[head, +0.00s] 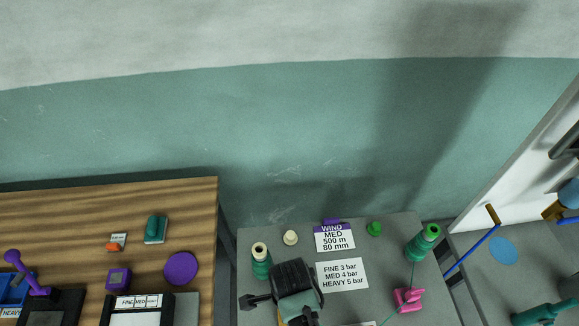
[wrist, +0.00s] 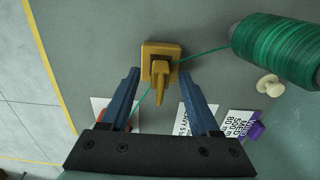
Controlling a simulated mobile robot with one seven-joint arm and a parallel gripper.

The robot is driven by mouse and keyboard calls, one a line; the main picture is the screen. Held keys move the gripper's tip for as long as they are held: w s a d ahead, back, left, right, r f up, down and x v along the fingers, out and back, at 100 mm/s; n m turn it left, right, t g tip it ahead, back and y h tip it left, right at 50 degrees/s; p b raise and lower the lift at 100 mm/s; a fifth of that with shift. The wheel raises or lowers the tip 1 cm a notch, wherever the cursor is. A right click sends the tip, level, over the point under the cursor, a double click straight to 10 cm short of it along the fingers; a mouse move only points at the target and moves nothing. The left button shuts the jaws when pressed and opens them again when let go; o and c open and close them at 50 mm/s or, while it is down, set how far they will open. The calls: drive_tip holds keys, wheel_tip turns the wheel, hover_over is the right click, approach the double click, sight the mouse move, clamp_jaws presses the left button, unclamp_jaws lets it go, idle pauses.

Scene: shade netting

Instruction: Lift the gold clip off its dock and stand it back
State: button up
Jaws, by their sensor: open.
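The gold clip (wrist: 161,84) shows in the wrist view, with its narrow end toward my gripper. It sits at its square gold dock (wrist: 150,49) on the grey table. A green thread runs from the green spool (wrist: 275,48) to the clip and on past my left finger. My gripper (wrist: 161,72) is open. Its two blue fingers are on either side of the clip, with a visible gap on each side. I cannot tell their height over the table. In the head view my dark wrist hides most of the clip's area.
Near my gripper are a cream knob (head: 290,237), a setting card (head: 334,238) and a pressure card (head: 342,274). A pink clip (head: 407,299) and another green spool (head: 421,243) stand at the right. A wooden bench (head: 60,222) is at the left, beyond a gap.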

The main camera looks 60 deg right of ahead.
drive_tip(key=shift+f, duration=0.8)
clamp_jaws()
drive_tip(key=shift+r, duration=0.1)
wheel_tip(320, 180, up, 10)
drive_tip(key=shift+w, duration=0.1)
wheel_tip(320, 180, up, 5)
drive_tip(key=p, duration=0.5)
idle(0.3)
